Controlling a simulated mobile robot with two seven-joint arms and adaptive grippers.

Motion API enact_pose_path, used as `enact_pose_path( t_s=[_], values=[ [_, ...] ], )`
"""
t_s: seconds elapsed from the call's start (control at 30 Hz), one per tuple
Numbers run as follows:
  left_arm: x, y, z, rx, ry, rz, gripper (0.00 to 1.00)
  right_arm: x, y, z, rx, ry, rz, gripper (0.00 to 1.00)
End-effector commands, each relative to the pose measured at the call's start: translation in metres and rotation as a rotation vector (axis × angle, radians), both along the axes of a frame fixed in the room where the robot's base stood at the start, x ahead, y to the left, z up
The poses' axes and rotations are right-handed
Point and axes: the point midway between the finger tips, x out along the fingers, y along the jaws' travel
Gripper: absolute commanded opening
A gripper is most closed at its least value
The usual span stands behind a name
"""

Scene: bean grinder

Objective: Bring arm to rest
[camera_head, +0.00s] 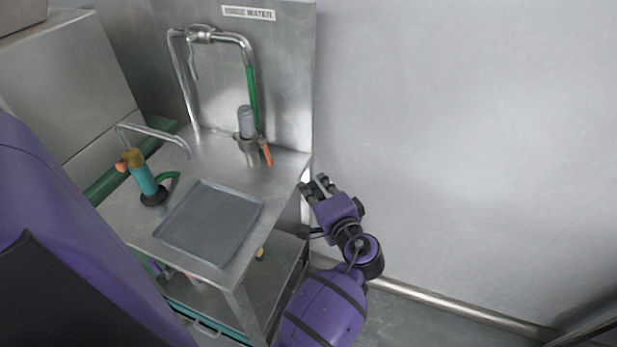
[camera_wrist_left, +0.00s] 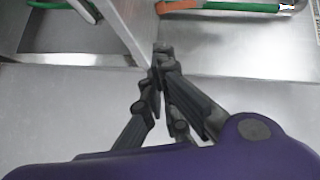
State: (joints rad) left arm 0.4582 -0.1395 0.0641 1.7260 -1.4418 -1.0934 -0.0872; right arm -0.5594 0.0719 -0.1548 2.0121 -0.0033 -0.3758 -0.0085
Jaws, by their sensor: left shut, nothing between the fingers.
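My left gripper (camera_head: 317,186) is in the middle of the head view, on its purple arm that comes up from the bottom. It is just right of the right edge of the metal water station (camera_head: 215,164), in front of the grey wall. In the left wrist view the fingertips (camera_wrist_left: 161,52) come together, shut and empty. I cannot tell whether the gripper touches the station's edge. My right gripper is not in view.
A grey tray (camera_head: 209,222) lies on the station top. Beside it stand a green-and-yellow tap base (camera_head: 142,177) and a grey cylinder (camera_head: 247,122) in a holder. A pipe (camera_head: 455,308) runs along the wall's foot. The floor right of my arm looks clear.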

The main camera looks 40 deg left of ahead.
Motion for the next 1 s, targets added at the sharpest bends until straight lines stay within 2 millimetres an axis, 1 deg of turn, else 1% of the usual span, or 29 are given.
enact_pose_path(
  t_s=[0.1,0.27,0.37,0.43,0.5,0.53,0.57,0.63,0.67,0.77,0.8,0.87,0.9,0.97,1.0],
  values=[
    [-0.004,-0.005,0.001,0.0,0.0,0.001,0.0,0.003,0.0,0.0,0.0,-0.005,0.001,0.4],
    [-0.004,-0.007,0.002,0.0,-0.001,0.0,0.0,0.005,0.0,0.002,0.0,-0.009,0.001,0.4],
    [0.003,-0.012,0.0,-0.023,-0.017,-0.032,0.0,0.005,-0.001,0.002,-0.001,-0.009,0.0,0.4],
    [0.014,-0.022,-0.007,-0.087,-0.04,-0.082,0.0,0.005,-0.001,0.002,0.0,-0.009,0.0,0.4],
    [0.028,-0.04,-0.014,-0.181,-0.079,-0.156,0.0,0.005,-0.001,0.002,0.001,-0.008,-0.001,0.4],
    [0.031,-0.048,-0.019,-0.229,-0.094,-0.191,0.0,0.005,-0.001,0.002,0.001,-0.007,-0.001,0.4],
    [0.032,-0.055,-0.025,-0.278,-0.106,-0.224,0.0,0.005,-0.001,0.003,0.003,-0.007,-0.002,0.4],
    [0.028,-0.072,-0.041,-0.404,-0.131,-0.301,0.0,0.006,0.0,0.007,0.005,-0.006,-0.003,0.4],
    [0.022,-0.079,-0.049,-0.459,-0.139,-0.331,0.0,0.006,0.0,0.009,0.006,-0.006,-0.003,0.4],
    [-0.008,-0.101,-0.073,-0.654,-0.163,-0.409,0.0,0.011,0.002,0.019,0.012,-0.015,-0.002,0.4],
    [-0.026,-0.109,-0.082,-0.739,-0.174,-0.429,0.0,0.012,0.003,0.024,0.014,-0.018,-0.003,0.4],
    [-0.055,-0.118,-0.092,-0.857,-0.189,-0.448,0.0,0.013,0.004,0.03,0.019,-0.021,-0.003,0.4],
    [-0.076,-0.124,-0.098,-0.932,-0.198,-0.45,0.0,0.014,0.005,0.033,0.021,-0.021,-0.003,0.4],
    [-0.11,-0.129,-0.104,-1.036,-0.209,-0.442,0.0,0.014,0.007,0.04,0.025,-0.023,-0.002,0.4],
    [-0.133,-0.132,-0.108,-1.099,-0.215,-0.429,0.0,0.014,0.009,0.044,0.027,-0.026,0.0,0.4]
  ],
)
